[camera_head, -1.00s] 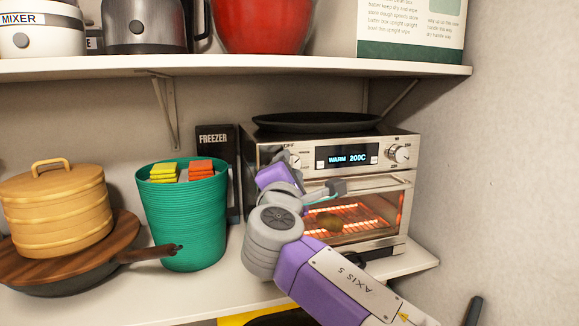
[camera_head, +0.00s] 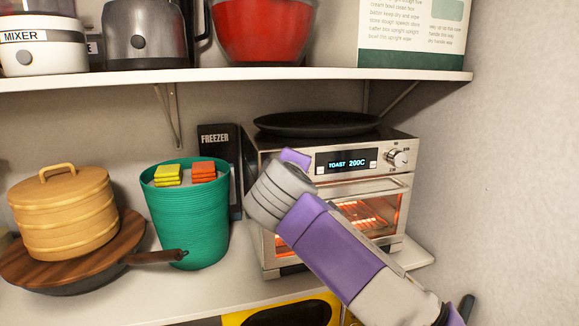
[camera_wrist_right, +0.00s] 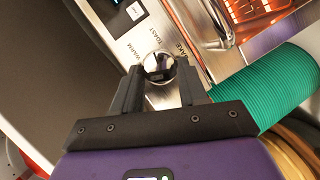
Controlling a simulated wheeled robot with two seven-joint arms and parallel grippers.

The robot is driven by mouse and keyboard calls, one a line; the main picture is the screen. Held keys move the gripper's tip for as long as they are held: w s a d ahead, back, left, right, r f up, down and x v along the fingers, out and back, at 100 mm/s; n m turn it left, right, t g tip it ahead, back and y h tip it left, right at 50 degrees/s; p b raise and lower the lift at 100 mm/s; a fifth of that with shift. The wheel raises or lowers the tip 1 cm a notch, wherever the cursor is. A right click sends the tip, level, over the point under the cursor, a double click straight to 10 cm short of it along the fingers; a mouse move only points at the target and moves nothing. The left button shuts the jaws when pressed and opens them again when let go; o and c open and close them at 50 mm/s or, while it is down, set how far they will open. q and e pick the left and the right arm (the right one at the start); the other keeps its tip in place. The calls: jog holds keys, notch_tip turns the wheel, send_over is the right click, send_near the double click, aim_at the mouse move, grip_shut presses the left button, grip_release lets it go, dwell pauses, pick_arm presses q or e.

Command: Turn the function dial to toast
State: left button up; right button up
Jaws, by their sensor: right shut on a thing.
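The steel toaster oven (camera_head: 405,180) stands on the lower shelf, and its display (camera_head: 347,163) reads "TOAST 200C". In the right wrist view the round silver function dial (camera_wrist_right: 158,66) sits between the fingers of my right gripper (camera_wrist_right: 160,84), which is shut on it. Labels "WARM", "TOAST" and a partly hidden "BAKE" (camera_wrist_right: 181,45) show beside the dial. In the head view my right arm and wrist hide the fingers and this dial. My left gripper is in neither view.
A second knob (camera_head: 399,158) is right of the display. A black pan (camera_head: 318,123) lies on the oven. A green basket (camera_head: 187,225) with sponges and a wooden-lidded pan (camera_head: 125,240) stand left. The upper shelf (camera_head: 280,76) overhangs; a wall is close right.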

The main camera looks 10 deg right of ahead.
jog(key=shift+d+r+m+g+y+p, duration=0.1)
jog(key=shift+m+g+y+p, duration=0.2)
jog(key=shift+m+y+p, duration=0.55)
jog(key=shift+m+b, duration=0.3)
jog(key=shift+m, duration=0.15)
jog(key=o, duration=1.1)
jog(key=shift+c, duration=0.2)
jog(key=b+v, duration=0.1)
jog(key=v, duration=0.6)
jog(key=shift+s, duration=0.25)
